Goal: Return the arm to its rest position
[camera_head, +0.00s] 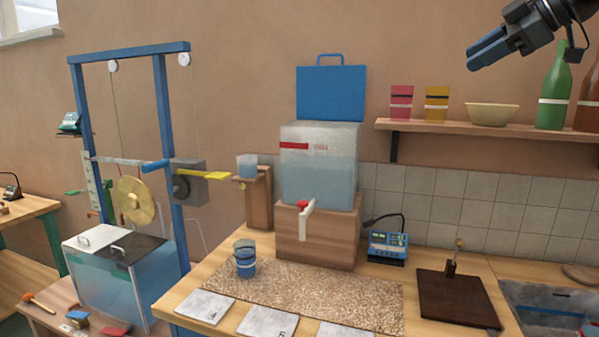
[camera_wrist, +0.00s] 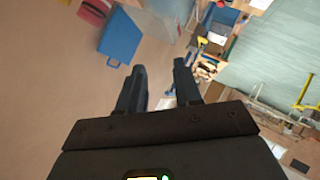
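My gripper (camera_head: 478,55) is raised in the upper right of the head view, above the wall shelf and in front of the bare wall. It points to the left and touches nothing there. In the wrist view my gripper (camera_wrist: 160,68) shows two dark fingers with a clear gap between them and nothing held. The wrist view is strongly tilted.
Below my gripper, the shelf (camera_head: 470,127) carries cups, a bowl (camera_head: 491,114) and a green bottle (camera_head: 554,88). The bench holds a water tank (camera_head: 320,170), a blue-banded cup (camera_head: 245,262), a meter (camera_head: 387,247) and a dark board (camera_head: 457,300). A blue frame (camera_head: 163,120) stands left.

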